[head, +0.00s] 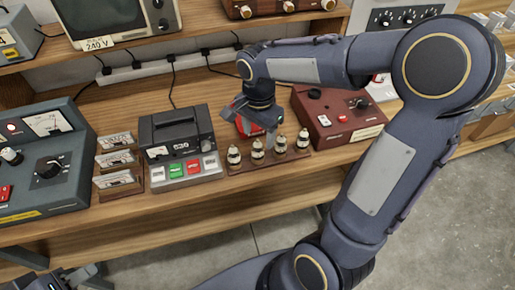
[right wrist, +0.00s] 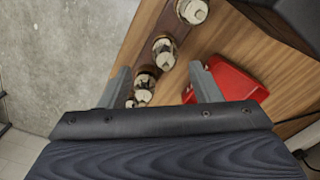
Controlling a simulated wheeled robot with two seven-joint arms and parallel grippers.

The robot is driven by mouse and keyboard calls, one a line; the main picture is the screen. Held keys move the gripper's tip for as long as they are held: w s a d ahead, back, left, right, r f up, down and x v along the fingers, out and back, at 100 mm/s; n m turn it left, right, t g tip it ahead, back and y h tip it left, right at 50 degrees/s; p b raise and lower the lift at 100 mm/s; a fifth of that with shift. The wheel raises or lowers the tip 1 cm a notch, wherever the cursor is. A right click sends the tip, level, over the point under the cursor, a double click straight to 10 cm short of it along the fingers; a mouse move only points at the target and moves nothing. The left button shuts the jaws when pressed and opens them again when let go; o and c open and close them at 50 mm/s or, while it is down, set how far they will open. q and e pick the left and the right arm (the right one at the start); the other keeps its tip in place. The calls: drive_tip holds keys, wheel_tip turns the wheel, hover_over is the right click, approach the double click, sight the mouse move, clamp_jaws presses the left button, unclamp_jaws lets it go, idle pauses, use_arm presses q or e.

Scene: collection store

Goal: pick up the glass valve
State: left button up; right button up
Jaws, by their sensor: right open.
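Several glass valves (head: 257,151) with pale tops stand upright in a row on a wooden stand (head: 262,163) near the front of the bench. They also show in the right wrist view as round pale tops, one of them the valve (right wrist: 164,50) ahead of the jaws. My right gripper (head: 256,122) is just behind and above the row in the head view. In the right wrist view my right gripper (right wrist: 161,88) is open, its fingers apart, with nothing visibly gripped. My left gripper (head: 75,274) is at the lower left edge, partly cut off.
A red object (right wrist: 235,80) lies beside one right finger. A dark tape recorder (head: 182,140) with coloured buttons stands left of the valves, and a maroon box (head: 338,117) stands right. The floor before the bench is clear.

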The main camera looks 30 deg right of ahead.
sight(258, 141)
drive_tip(key=f, duration=0.5)
drive_tip(key=w+f+p, duration=0.1)
drive_tip(key=f, duration=0.1)
drive_tip(key=shift+d+f, duration=0.15)
drive_tip(key=shift+f, duration=0.2)
drive_tip(key=shift+c, duration=0.5)
drive_tip(key=c, duration=1)
